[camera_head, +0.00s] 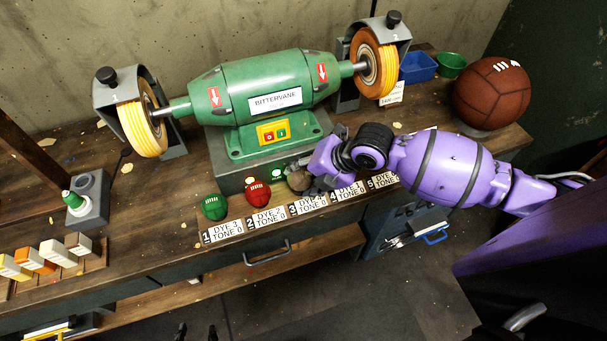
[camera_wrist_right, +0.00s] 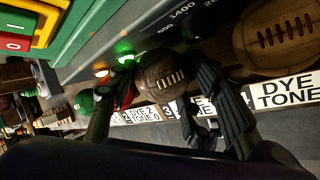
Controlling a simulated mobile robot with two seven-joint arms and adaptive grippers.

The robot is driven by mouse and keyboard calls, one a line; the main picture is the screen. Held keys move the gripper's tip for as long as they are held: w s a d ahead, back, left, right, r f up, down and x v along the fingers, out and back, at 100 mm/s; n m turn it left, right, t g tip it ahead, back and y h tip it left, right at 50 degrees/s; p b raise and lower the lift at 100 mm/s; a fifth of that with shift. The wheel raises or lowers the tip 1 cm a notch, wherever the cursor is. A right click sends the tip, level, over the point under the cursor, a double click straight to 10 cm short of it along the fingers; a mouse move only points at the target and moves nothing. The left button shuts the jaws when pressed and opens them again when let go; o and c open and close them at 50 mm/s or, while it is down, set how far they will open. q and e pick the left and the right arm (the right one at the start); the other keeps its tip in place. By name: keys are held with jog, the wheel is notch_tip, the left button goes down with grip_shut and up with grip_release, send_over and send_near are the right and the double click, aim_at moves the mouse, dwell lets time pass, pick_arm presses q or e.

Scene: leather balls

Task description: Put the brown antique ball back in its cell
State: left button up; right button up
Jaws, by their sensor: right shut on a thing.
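My right gripper (camera_head: 304,180) reaches in from the right to the front of the green machine. It is shut on a brown ball (camera_head: 297,181), which is mostly hidden by the fingers in the head view. In the right wrist view the brown ball (camera_wrist_right: 163,78), with pale lacing, sits between my right fingers (camera_wrist_right: 160,100), at the row of cells by the number 3 label (camera_head: 307,204). I cannot tell whether it touches its cell. A second brown laced ball (camera_wrist_right: 277,38) lies to its right. Two dark tips at the head view's bottom edge may be my left gripper.
A green ball (camera_head: 214,207) and a red ball (camera_head: 257,193) sit to the left, by labels 1 and 2. The green buffing machine (camera_head: 265,85) stands close behind. A large brown ball (camera_head: 492,92) and blue and green bins (camera_head: 417,67) are at the back right.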

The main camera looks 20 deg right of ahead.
aim_at(303, 173)
pick_arm(q)
jog(key=shift+s+f, duration=0.1)
pick_arm(e)
jog(key=shift+f, duration=0.2)
jog(key=o, duration=1)
pick_arm(q)
jog(key=shift+s+a+f, duration=0.15)
jog(key=shift+s+f, duration=0.1)
jog(key=shift+s, duration=0.15)
pick_arm(e)
jog(key=shift+o, duration=0.2)
pick_arm(q)
jog(key=shift+w+d+r, duration=0.2)
jog(key=shift+w+d, duration=0.05)
jog(key=shift+w, duration=0.1)
pick_arm(e)
jog(key=shift+w+r+p, duration=0.1)
jog(key=shift+r+p, duration=0.9)
jog(key=shift+r, duration=2.55)
pick_arm(q)
jog(key=shift+t, duration=0.5)
jog(key=w+r, duration=0.2)
jog(key=r, duration=0.1)
jog(key=w+r, duration=0.1)
jog(key=shift+w+a+r, duration=0.25)
jog(key=shift+w, duration=0.05)
jog(key=shift+d, duration=0.2)
